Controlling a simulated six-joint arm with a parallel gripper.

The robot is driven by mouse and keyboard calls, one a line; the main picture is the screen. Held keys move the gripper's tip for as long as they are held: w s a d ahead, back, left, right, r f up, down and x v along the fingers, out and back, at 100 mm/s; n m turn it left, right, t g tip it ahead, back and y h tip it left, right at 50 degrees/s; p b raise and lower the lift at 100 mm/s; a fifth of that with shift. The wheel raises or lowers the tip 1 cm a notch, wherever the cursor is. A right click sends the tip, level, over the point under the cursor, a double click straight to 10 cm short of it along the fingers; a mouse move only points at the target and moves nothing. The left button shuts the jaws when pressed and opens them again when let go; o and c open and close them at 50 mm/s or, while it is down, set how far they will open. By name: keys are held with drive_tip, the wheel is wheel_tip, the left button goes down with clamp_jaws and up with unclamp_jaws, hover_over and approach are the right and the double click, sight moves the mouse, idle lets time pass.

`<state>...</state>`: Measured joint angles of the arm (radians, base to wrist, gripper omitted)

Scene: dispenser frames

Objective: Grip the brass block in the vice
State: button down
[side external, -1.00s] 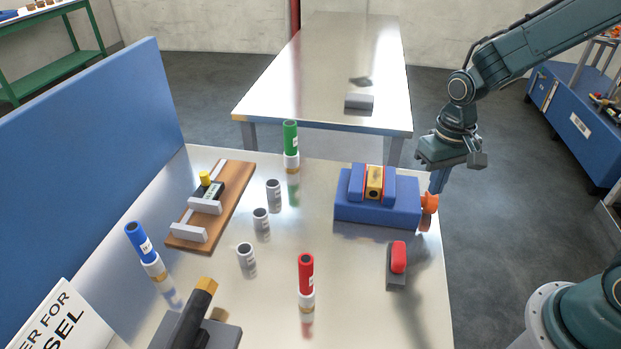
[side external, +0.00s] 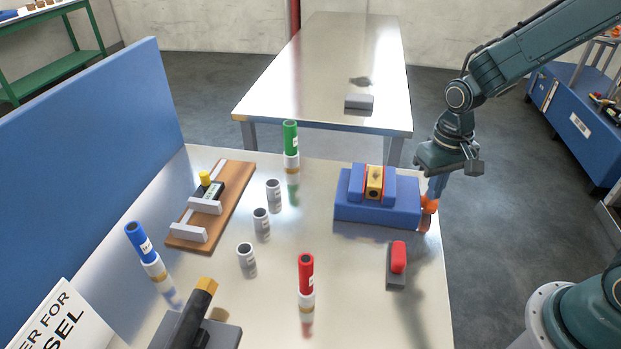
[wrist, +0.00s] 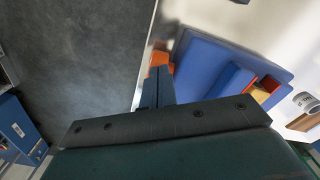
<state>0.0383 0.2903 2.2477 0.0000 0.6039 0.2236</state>
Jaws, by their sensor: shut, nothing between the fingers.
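The blue vice (side external: 377,211) stands at the right of the metal table. The brass block (side external: 374,182) sits between its two raised jaws, which have orange-red faces. I cannot tell whether both faces touch it. An orange handle (side external: 428,207) is on the vice's right end. My gripper (side external: 434,196) is shut and empty, pointing down at the handle. Its tips overlap the handle in the side view; contact is unclear. In the wrist view the shut fingers (wrist: 158,86) are beside the orange handle (wrist: 160,60), with the vice (wrist: 205,68) and brass block (wrist: 262,92) to the right.
A red-topped block (side external: 398,260) is in front of the vice. Red (side external: 306,276), green (side external: 291,144) and blue (side external: 145,246) marker-like tubes and several grey cylinders (side external: 261,224) stand further left. A wooden board (side external: 238,188) lies at left. The table's right edge is below my gripper.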

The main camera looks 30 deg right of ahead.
drive_tip(key=shift+w+d, duration=0.2)
drive_tip(key=shift+w, duration=0.05)
idle(0.5)
drive_tip(key=shift+w+d+f, duration=0.15)
drive_tip(key=shift+w+d, duration=0.1)
drive_tip(key=shift+d, duration=0.05)
idle(1.3)
drive_tip(key=shift+w+d, duration=0.4)
drive_tip(key=shift+w, duration=0.05)
idle(1.0)
drive_tip(key=shift+r, duration=0.4)
drive_tip(key=shift+r, duration=0.55)
drive_tip(key=shift+s+a, duration=0.1)
drive_tip(key=shift+s+a, duration=0.8)
drive_tip(key=shift+s, duration=0.05)
drive_tip(key=shift+f, duration=0.85)
idle(0.8)
